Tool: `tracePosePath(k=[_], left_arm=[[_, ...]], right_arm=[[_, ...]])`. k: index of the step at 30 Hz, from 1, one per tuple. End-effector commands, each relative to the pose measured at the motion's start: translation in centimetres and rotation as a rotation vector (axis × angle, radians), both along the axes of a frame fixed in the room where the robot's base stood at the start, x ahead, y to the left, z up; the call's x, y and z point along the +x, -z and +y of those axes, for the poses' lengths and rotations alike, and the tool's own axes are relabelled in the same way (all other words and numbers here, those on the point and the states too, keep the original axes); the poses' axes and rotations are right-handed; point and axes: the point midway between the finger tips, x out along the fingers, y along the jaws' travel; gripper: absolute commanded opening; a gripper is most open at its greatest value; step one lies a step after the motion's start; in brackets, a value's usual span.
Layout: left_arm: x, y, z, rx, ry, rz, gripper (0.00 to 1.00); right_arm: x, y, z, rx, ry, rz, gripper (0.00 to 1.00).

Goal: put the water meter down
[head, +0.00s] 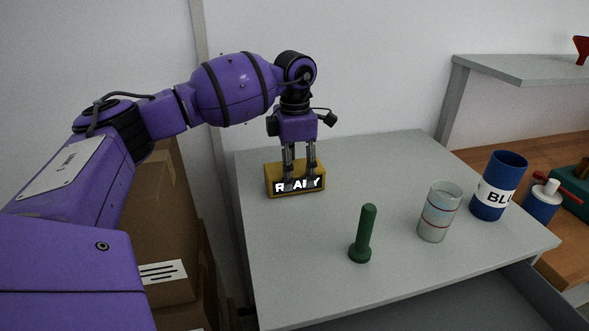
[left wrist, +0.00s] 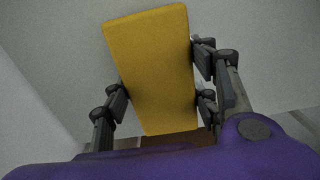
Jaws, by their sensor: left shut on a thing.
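The water meter, a yellow box (head: 271,189) with a dark display of white letters, is at the back left part of the grey table top (head: 330,235). My left gripper (head: 302,182) points down and is shut on it, its fingers crossing part of the lettering. In the left wrist view the yellow box (left wrist: 152,65) sits between the two fingers (left wrist: 160,95), slightly tilted in the picture. I cannot tell whether its underside touches the table. My right gripper is not in view.
A green pin-like object (head: 364,235), a clear beaker (head: 437,215) and a blue lettered cup (head: 505,170) stand to the right on the table. The table's middle is clear. A cardboard box (head: 165,215) is beyond the left edge. An open drawer (head: 480,300) shows in front.

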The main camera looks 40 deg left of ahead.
Motion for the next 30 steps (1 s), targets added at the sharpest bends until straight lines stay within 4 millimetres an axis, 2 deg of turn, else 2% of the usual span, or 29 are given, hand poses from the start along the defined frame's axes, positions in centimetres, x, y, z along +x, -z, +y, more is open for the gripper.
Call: tracePosePath(k=[7, 8, 11, 23, 26, 30], left_arm=[[0.0, 0.3, 0.0, 0.0, 0.0, -0.001, 0.18], [0.0, 0.3, 0.0, 0.0, 0.0, 0.0, 0.58], [0.0, 0.2, 0.0, 0.0, 0.0, 0.0, 0.71], [0.0, -0.2, 0.0, 0.0, -0.001, -0.001, 0.73], [0.1, -1.3, 0.0, 0.0, -0.001, -0.004, 0.73], [0.1, -4.0, 0.0, 0.0, -0.001, -0.004, 0.73]], right_arm=[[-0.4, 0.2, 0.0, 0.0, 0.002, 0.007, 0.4], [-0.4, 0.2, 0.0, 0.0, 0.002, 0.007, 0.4], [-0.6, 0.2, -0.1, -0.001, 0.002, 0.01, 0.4], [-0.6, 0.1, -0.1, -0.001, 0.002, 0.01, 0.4], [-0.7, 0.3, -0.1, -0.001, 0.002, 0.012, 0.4], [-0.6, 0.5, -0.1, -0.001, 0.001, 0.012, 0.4]])
